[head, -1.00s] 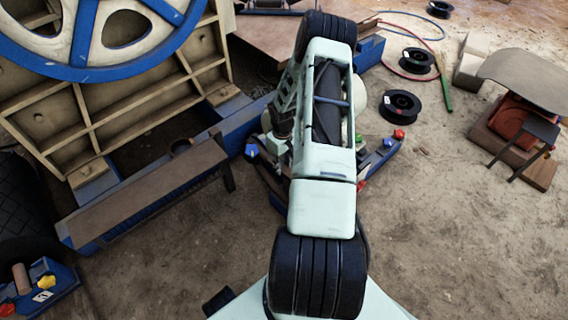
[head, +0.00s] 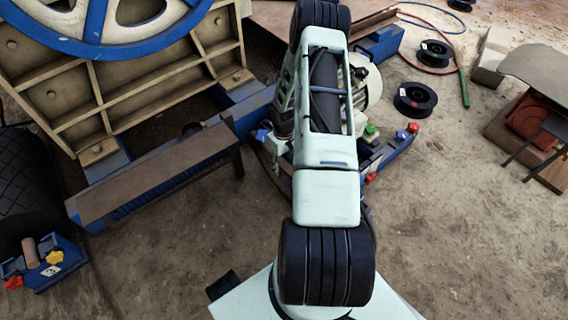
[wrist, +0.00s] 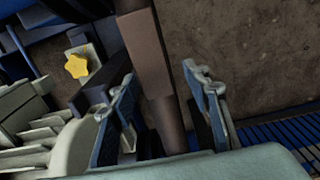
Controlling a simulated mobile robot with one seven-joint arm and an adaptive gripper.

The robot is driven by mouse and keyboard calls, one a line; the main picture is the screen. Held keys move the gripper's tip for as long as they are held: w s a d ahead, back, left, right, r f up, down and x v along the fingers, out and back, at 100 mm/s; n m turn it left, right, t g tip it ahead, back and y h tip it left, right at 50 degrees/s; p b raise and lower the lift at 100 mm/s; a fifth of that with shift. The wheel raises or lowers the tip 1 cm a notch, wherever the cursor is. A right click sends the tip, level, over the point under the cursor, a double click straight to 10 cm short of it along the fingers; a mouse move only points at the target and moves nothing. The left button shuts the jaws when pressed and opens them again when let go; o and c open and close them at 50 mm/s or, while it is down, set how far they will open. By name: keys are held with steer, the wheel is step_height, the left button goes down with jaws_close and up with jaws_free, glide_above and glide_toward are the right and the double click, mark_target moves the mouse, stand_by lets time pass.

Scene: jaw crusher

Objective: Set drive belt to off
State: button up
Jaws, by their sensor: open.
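In the wrist view, my gripper (wrist: 160,105) is open, with one blue-grey finger on each side of a brown, post-like handle (wrist: 145,50). I cannot tell whether either finger touches it. In the head view my arm hides my gripper and part of a blue-based motor unit (head: 400,150) with red, blue and green knobs. No part can be clearly identified as the drive belt.
A large blue-rimmed wheel on a beige ribbed frame (head: 150,92) stands at the left, with a long brown-topped bench (head: 150,175) before it. A small blue unit (head: 45,265) with yellow and red knobs is lower left. Black spools (head: 415,98) lie right; dirt floor (head: 460,230) is clear.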

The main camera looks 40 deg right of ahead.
mark_target(284, 166)
steer(key=shift+d+r, duration=0.15)
steer(key=shift+r, duration=0.4)
step_height(284, 166, up, 11)
stand_by(0.5)
